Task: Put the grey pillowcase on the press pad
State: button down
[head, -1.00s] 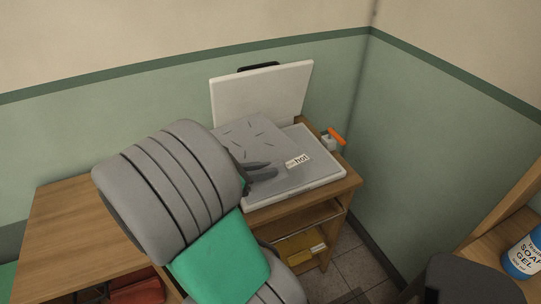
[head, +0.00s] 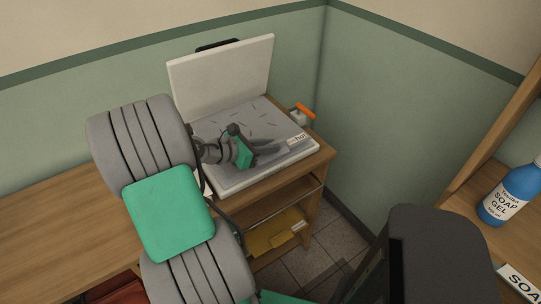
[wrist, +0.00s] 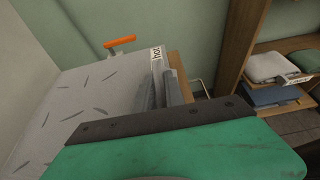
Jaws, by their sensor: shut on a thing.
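The grey pillowcase (head: 241,118), with short dark dashes, lies spread over most of the press pad (head: 238,186), whose pale rim shows at the near edge. It also fills the left of the wrist view (wrist: 82,100). My gripper (head: 292,149) is low over the pad's near right part, shut on the pillowcase. In the wrist view its two grey fingers (wrist: 159,88) point at the "hot" label (wrist: 157,57). The exact pinch on the cloth is hard to see. My arm hides the pillowcase's left near part in the head view.
The press's white lid (head: 222,75) stands open behind the pad. An orange-handled object (head: 302,113) is at the table's right edge. A yellow item (head: 272,232) lies on the shelf below. A blue soap gel bottle (head: 511,192) stands at right. Folded cloths (wrist: 275,66) sit on a shelf.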

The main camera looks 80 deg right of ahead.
aim_at(271, 162)
jog(key=shift+s+d+f, duration=0.15)
jog(key=shift+d+f, duration=0.1)
jog(key=shift+f, duration=0.1)
jog(key=f, duration=0.3)
jog(key=shift+d+f+b, duration=0.25)
jog(key=shift+f+b, duration=0.05)
jog(key=shift+b, duration=0.05)
jog(key=shift+r, duration=0.1)
jog(key=c, duration=1.4)
grip_release()
jog(key=p+v, duration=0.1)
jog(key=v, duration=1.1)
